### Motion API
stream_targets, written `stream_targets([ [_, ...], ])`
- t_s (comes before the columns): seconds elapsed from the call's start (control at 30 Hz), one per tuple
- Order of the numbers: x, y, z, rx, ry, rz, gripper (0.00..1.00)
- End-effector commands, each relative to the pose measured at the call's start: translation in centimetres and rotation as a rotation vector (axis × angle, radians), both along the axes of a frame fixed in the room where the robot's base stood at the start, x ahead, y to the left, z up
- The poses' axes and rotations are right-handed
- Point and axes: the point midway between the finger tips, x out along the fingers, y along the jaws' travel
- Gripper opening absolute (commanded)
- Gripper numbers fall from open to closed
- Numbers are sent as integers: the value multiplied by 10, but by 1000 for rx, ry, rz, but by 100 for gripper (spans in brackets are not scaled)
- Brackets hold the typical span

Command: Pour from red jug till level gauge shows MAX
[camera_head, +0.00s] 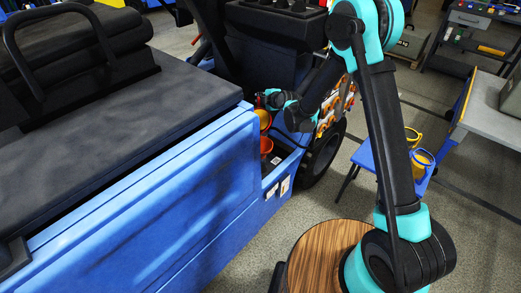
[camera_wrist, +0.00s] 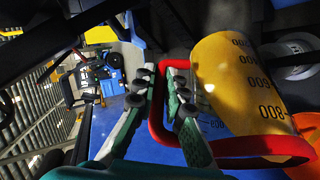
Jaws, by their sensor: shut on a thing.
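My gripper (camera_head: 263,101) is at the side recess of the blue vehicle. In the wrist view its fingers (camera_wrist: 165,80) are shut on the red handle (camera_wrist: 155,125) of the red jug. The jug has a red rim and a yellow graduated body (camera_wrist: 232,75); its printed numbers look upside down. In the head view the jug (camera_head: 265,119) is small and partly hidden, held above an orange-red funnel-like piece (camera_head: 266,146). An orange edge (camera_wrist: 306,130) shows beside the jug's rim in the wrist view. I cannot make out a level gauge or any flow.
The blue vehicle (camera_head: 150,190) fills the left, with pale labels (camera_head: 285,185) low on its side. A black wheel (camera_head: 322,158) stands right of the recess. Yellow jugs (camera_head: 423,160) stand on a blue stand (camera_head: 366,157).

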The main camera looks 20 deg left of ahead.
Motion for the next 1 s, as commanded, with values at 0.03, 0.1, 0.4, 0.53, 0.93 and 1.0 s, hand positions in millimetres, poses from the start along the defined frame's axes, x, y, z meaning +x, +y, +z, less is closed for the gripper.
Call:
stream_targets([
  [0.03, 0, 0, 0, 1, -3, 0, 0],
  [0.1, 0, 0, 0, 2, -5, 0, 0],
  [0.4, 0, 0, -1, 9, -19, -1, 0],
  [0.53, 0, 1, -1, 12, -25, 1, 0],
  [0.93, -1, 1, -1, 18, -42, 2, 0],
  [1.0, -1, 1, -1, 19, -46, 2, 0],
])
